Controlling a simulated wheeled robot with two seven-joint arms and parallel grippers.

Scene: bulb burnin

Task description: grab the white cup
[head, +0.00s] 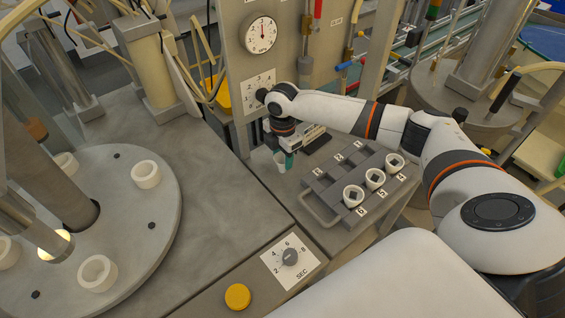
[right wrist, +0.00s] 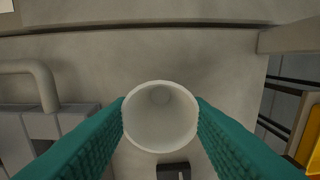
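The white cup (head: 280,162) stands upright on the grey bench in the head view, below my right wrist. In the right wrist view the cup (right wrist: 160,115) is seen from above, open and empty, between two teal fingers. My right gripper (right wrist: 160,98) has a finger against each side of the cup's rim, with no clear gap on either side. In the head view part of the gripper (head: 289,158) shows beside the cup; the wrist hides the rest. My left gripper is not in view.
A grey rack (head: 325,195) with a handle and numbered places holds three white cups with dark contents. A round turntable (head: 130,240) with white rings fills the left. A timer dial (head: 289,257) and yellow button (head: 237,297) are at the front. A gauge panel (head: 232,45) stands behind.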

